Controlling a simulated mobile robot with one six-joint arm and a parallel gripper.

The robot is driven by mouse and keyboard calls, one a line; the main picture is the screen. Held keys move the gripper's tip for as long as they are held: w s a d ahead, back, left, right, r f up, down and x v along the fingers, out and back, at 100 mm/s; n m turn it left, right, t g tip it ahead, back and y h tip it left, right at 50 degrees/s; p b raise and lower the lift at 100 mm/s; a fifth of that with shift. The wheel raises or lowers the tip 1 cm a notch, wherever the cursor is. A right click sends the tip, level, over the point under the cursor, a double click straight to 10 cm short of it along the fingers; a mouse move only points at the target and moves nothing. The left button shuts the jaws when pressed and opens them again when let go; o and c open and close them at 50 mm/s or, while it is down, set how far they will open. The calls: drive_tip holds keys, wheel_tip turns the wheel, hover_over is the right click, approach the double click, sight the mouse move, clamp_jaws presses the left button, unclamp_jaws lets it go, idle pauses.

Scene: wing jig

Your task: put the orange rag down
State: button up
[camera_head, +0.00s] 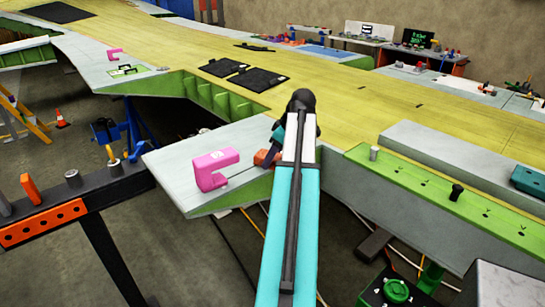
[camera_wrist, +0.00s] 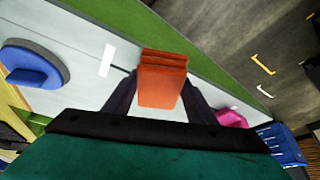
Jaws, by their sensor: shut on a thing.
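The orange rag (camera_wrist: 162,82) is a folded block between the two dark fingers of my gripper (camera_wrist: 158,95) in the wrist view. My gripper is shut on it. Beneath it is the pale grey wing panel with a green edge. In the head view a small part of the orange rag (camera_head: 266,158) shows at the left of my gripper (camera_head: 270,155), over the pale panel (camera_head: 170,165). My arm hides the rest. I cannot tell whether the rag touches the panel.
A pink clamp (camera_head: 215,170) stands on the panel, left of my gripper; it also shows in the wrist view (camera_wrist: 232,118). A blue round-based object (camera_wrist: 30,68) and a white strip (camera_wrist: 107,60) are on the panel. Open floor lies beyond the panel's edge.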

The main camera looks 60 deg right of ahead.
drive_tip(key=shift+s+a+f, duration=0.1)
drive_tip(key=shift+f, duration=0.3)
drive_tip(key=shift+s+a+f+b, duration=0.15)
drive_tip(key=shift+f+b, duration=0.15)
drive_tip(key=shift+f, duration=0.05)
drive_tip(key=o, duration=1)
drive_tip(key=shift+f, duration=0.1)
drive_tip(key=shift+c, duration=0.2)
drive_tip(key=shift+a, duration=0.1)
drive_tip(key=shift+r, duration=0.6)
drive_tip(key=shift+d+r, duration=0.15)
drive_tip(key=shift+d, duration=0.1)
drive_tip(key=b+v, duration=0.2)
drive_tip(key=v, duration=1)
